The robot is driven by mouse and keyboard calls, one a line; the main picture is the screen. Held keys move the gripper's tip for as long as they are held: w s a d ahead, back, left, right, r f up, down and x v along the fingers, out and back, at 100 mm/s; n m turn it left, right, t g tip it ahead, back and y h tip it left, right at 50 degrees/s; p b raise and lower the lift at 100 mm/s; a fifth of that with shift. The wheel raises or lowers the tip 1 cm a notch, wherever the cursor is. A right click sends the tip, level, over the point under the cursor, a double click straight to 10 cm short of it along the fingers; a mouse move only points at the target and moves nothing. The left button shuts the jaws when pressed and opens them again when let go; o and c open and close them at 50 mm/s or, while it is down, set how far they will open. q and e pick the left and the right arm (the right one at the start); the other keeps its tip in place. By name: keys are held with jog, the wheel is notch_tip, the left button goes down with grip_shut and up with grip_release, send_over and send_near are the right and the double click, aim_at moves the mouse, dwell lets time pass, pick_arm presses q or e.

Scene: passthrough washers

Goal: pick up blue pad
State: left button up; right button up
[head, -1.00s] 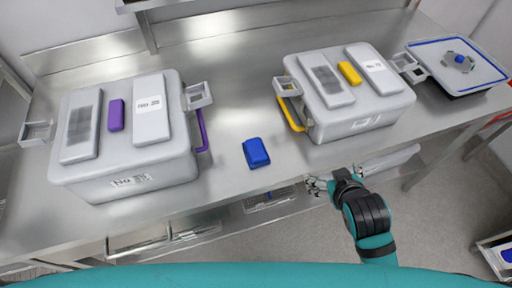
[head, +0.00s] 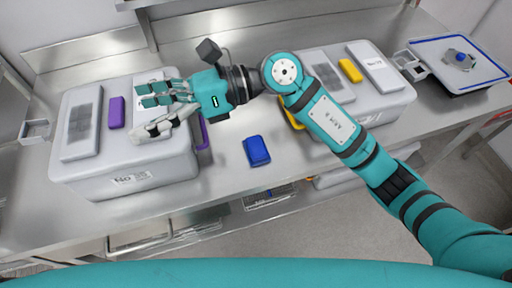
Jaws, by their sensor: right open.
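The blue pad (head: 257,151) lies flat on the steel counter, between the two grey boxes and near the front edge. My right gripper (head: 152,112) reaches across from the right and hangs over the right part of the left grey box. It is open, its fingers point left, and I see nothing between them. It is up and to the left of the blue pad, apart from it. My left gripper does not show.
The left grey box (head: 75,176) carries a purple pad (head: 116,112). The right grey box (head: 390,104) has a yellow pad (head: 350,70) and is partly hidden by my right arm. A blue-rimmed tray (head: 485,66) stands at far right. The steel counter (head: 222,172) is bare around the blue pad.

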notch_tip(320, 180, down, 6)
jog(key=w+d+n+h, duration=0.1)
jog(key=d+n+h, duration=0.15)
jog(key=h, duration=0.25)
jog(key=n+t+h, duration=0.2)
jog(key=t+h, duration=0.3)
jog(key=h, duration=0.6)
send_over(256, 145)
notch_tip(256, 145, down, 6)
jog(key=shift+m, duration=0.25)
notch_tip(256, 145, down, 11)
jog(key=p, duration=0.4)
jog(key=shift+s, duration=0.15)
notch_tip(256, 145, down, 5)
jog(key=p, duration=0.3)
jog(key=shift+r, duration=0.15)
jog(key=shift+f, duration=0.3)
jog(key=c, duration=1.1)
jog(key=shift+r, duration=0.15)
